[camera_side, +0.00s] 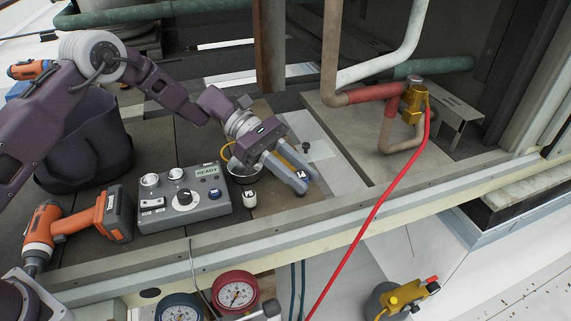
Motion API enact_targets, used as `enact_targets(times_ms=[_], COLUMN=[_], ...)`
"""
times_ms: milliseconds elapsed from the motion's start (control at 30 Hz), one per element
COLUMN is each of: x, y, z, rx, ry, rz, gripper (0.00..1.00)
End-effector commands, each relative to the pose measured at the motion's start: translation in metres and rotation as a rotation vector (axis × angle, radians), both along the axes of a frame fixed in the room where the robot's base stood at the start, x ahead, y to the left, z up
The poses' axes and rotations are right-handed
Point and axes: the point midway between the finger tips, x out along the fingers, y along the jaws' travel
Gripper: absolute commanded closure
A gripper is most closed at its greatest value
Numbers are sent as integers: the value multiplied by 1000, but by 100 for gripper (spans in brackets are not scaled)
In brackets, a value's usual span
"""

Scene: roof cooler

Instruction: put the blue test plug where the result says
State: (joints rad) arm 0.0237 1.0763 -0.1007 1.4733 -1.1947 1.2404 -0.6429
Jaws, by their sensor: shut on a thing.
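My gripper (299,187) points down and to the right over the ledge, its grey fingers shut on a small dark object (300,194) that is mostly hidden between the tips. I cannot tell whether this is the blue test plug. The grey test box (183,218) stands left of the gripper. Its display (208,169) reads READY. A small blue patch (214,194) shows on the box's right side; I cannot tell if it is a socket, button or label. A white, marked cylinder (249,198) stands between box and gripper.
An orange drill (75,235) and a dark bag (78,145) lie left. A red hose (374,209) crosses at right from the brass valve (413,102). Two gauges (236,293) sit below the ledge's front edge. A pale plate (325,150) lies behind the gripper.

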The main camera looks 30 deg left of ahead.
Motion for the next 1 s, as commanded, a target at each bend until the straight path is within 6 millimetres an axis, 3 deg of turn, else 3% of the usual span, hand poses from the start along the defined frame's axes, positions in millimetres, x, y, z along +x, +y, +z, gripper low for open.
enact_targets(times_ms=[100, 200, 333, 433, 600, 1000], x=[59, 99, 127, 137, 139, 139], y=[25, 53, 83, 95, 98, 98], z=[15, 21, 24, 20, -20, -76], rx=[-1, 1, 1, 0, 2, -1], ry=[0, 0, 1, 0, 2, -4], rz=[295, 510, 697, 763, 779, 777], gripper=[100, 100, 100, 100, 100, 100])
